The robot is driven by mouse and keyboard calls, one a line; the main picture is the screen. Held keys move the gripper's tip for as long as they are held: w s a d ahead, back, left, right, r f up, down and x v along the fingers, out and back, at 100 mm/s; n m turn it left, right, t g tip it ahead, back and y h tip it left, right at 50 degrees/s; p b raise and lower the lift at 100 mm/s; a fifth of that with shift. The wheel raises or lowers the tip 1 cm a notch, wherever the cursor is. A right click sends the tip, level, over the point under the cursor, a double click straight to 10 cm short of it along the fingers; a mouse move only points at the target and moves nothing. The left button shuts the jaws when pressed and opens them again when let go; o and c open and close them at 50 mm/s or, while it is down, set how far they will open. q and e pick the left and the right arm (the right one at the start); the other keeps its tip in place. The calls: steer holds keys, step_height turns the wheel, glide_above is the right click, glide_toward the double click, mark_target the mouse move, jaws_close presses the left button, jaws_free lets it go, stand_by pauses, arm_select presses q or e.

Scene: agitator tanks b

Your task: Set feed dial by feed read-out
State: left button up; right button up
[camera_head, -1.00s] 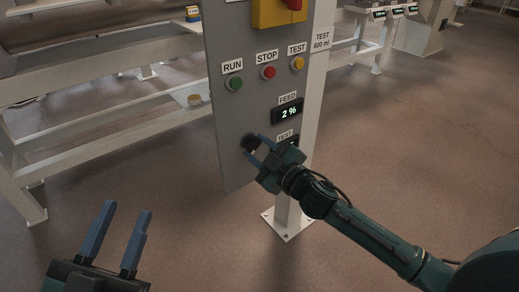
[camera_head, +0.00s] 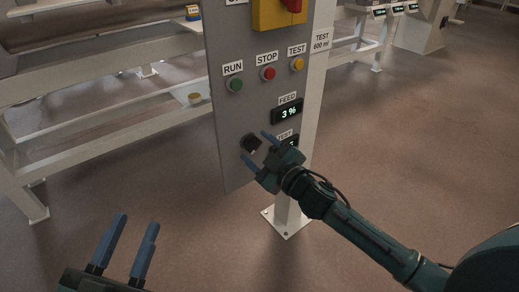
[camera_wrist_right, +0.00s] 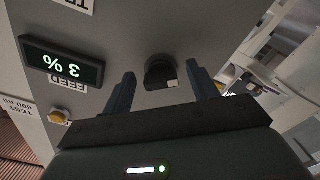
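The feed dial (camera_head: 251,143) is a black knob low on the grey control panel (camera_head: 232,118). The feed read-out (camera_head: 287,111) above it on the right shows 3 %. My right gripper (camera_head: 257,148) is open at the dial, its blue fingers apart on either side. In the right wrist view the dial (camera_wrist_right: 160,72) sits between the open fingertips with gaps to both, and the read-out (camera_wrist_right: 62,62) appears upside down with 3 %. My left gripper (camera_head: 134,238) is open and empty at the lower left, away from the panel.
Green RUN (camera_head: 235,84), red STOP (camera_head: 268,74) and yellow TEST (camera_head: 297,64) buttons sit above the dial. A second read-out under a TEST label is partly hidden by my right gripper. A white post (camera_head: 293,213) stands behind the panel. White frames stand at left.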

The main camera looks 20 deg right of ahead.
steer(key=p+v, duration=0.3)
steer(key=v, duration=1)
steer(key=shift+s, duration=0.2)
stand_by(0.3)
